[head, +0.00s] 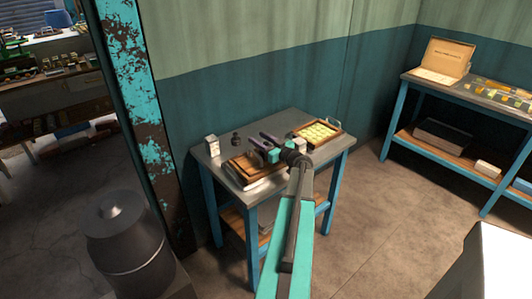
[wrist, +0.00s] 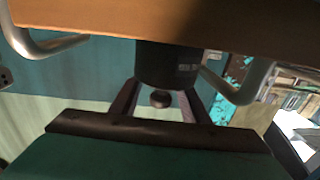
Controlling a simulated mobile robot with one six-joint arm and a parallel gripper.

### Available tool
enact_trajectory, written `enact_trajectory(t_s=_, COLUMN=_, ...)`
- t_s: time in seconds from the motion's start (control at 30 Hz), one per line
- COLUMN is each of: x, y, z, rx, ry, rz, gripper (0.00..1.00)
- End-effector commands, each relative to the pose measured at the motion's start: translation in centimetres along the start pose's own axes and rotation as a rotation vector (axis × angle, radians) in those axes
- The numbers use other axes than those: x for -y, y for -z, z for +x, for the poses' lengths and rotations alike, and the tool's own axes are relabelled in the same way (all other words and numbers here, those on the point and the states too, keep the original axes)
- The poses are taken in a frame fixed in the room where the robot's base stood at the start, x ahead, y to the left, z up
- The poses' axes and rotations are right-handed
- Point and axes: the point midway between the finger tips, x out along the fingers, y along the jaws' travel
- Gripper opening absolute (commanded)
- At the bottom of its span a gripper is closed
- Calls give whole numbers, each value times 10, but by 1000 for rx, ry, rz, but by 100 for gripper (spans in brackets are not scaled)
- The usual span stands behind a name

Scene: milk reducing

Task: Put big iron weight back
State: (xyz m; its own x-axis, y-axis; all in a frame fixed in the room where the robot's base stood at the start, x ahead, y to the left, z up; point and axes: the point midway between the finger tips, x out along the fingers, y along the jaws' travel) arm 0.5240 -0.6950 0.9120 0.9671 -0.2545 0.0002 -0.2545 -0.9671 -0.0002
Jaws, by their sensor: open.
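A dark cylindrical iron weight (wrist: 168,64) with a round knob shows in the wrist view, against a wooden tray or board (wrist: 170,18) with metal handles. My gripper (wrist: 158,100) is open, its two fingers on either side of the knob with gaps beside it. In the head view my gripper (head: 264,142) is over the wooden board (head: 246,170) on the small table (head: 318,150). There the weight is mostly hidden by the gripper. A small dark knobbed weight (head: 236,139) stands at the table's back left.
A pale box (head: 212,145) stands on the table's left and a wooden tray of yellow items (head: 318,132) at its back right. A workbench (head: 470,95) stands at the right wall. A grey metal can (head: 128,235) stands front left. The floor right of the table is clear.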

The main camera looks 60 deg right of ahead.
Motion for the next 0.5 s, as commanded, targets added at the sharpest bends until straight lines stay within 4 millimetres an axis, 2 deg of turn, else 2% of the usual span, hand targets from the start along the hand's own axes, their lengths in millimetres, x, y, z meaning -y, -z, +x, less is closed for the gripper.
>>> enact_trajectory(t_s=0.03, x=0, y=0, z=0, rx=0, ry=0, rz=0, gripper=38)
enact_trajectory(t_s=0.27, x=0, y=0, z=0, rx=0, ry=0, rz=0, gripper=0)
enact_trajectory(t_s=0.5, x=0, y=0, z=0, rx=0, ry=0, rz=0, gripper=0)
